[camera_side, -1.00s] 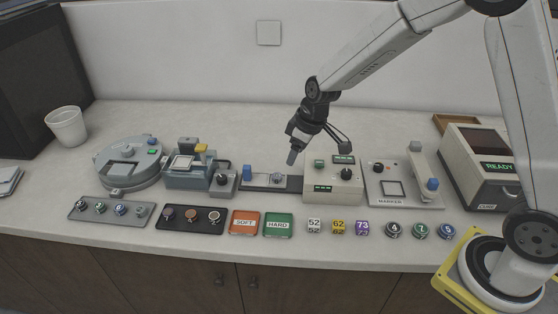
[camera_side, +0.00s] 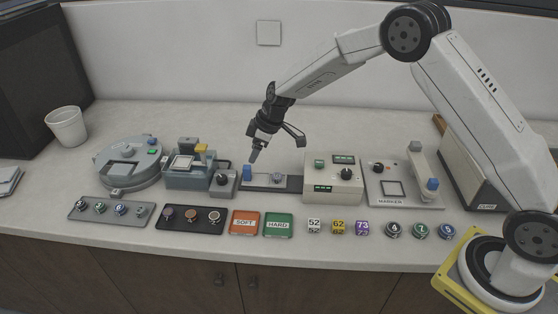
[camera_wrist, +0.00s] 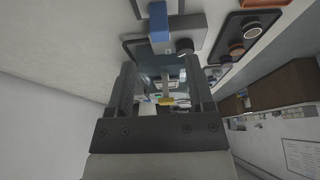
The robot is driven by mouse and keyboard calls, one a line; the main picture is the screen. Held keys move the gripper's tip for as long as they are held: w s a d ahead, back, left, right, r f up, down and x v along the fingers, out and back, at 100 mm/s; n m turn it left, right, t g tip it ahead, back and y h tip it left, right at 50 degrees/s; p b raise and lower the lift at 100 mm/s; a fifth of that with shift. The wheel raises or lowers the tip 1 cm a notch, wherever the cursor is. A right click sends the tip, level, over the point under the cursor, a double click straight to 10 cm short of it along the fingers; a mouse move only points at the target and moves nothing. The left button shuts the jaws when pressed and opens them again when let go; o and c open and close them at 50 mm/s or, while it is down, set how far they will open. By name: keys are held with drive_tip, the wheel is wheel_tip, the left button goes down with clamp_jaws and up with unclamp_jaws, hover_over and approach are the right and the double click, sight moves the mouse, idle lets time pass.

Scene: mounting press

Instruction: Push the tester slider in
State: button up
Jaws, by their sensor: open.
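The tester (camera_side: 333,178) is a cream box with green displays and a black knob. Its slider (camera_side: 262,181) lies on a dark track running out to the left of the box. A blue upright block (camera_side: 247,172) stands at the slider's left end, and a small grey round piece (camera_side: 278,178) sits on it. My gripper (camera_side: 253,157) is just above the blue block, tilted, with no clear contact. In the wrist view my open gripper (camera_wrist: 164,80) has nothing held between its fingers, and the blue block (camera_wrist: 159,24) shows beyond the tips.
A blue-grey press (camera_side: 190,172) and a small knobbed box (camera_side: 223,181) stand left of the slider. The marker station (camera_side: 402,203) is to the right. In front lie a dark sample tray (camera_side: 165,224), orange SOFT and green HARD plates (camera_side: 279,232), and several numbered blocks.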

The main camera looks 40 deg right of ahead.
sight(247, 167)
drive_tip(key=shift+x, duration=3.75)
clamp_jaws()
